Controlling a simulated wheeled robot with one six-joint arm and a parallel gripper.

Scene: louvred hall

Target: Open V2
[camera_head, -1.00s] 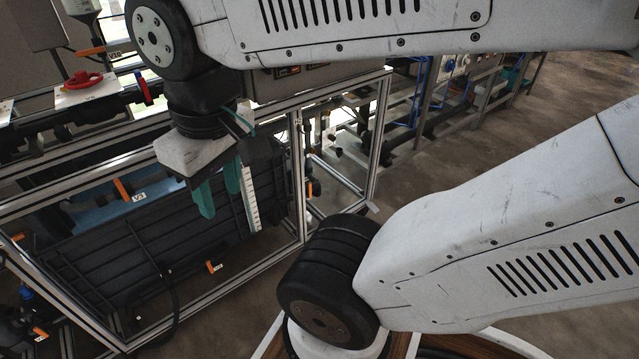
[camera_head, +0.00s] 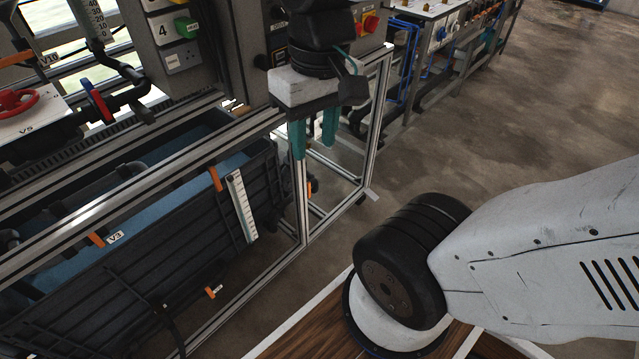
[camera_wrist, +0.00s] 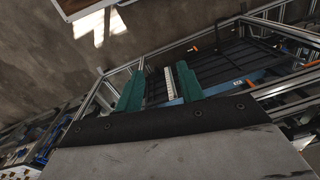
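I cannot read a V2 label in any view. A valve with an orange handle (camera_head: 97,239) beside a V3 label (camera_head: 115,236) sits over the blue tank. Another orange handle (camera_head: 216,178) is at the tank's near rim beside a white scale strip (camera_head: 241,205), and a small orange one (camera_head: 211,291) is low on the tank's front. My gripper (camera_head: 314,132) has two teal fingers spread apart with nothing between them, in front of the frame's corner post, right of the scale strip. In the wrist view, the open fingers (camera_wrist: 158,88) show with the scale strip in the gap behind.
A dark ribbed tank (camera_head: 180,250) stands inside an aluminium frame (camera_head: 190,140). A red handwheel (camera_head: 18,102) labelled V5 and a red-and-blue lever (camera_head: 97,101) are at the left. A grey control box (camera_head: 195,60) stands behind. The floor (camera_head: 480,120) to the right is open.

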